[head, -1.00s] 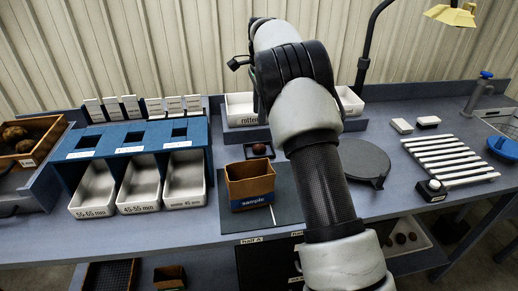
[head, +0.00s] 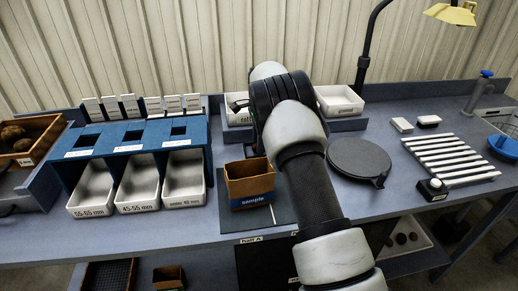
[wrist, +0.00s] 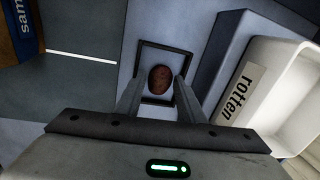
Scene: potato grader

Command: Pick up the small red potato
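The small red potato (wrist: 159,79) lies in a small dark-framed square tray (wrist: 150,45) in the wrist view. My gripper (wrist: 158,88) is open above it, its two fingers pointing down on either side of the potato. A gap shows between the potato and each finger. How high the fingertips are above the tray is hard to tell. In the head view, my arm hides the potato and most of my gripper.
The white rotten bin (wrist: 285,95) is close beside my right finger. A black round plate (head: 358,160) lies right of my arm. Grading bins (head: 138,187) stand at left.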

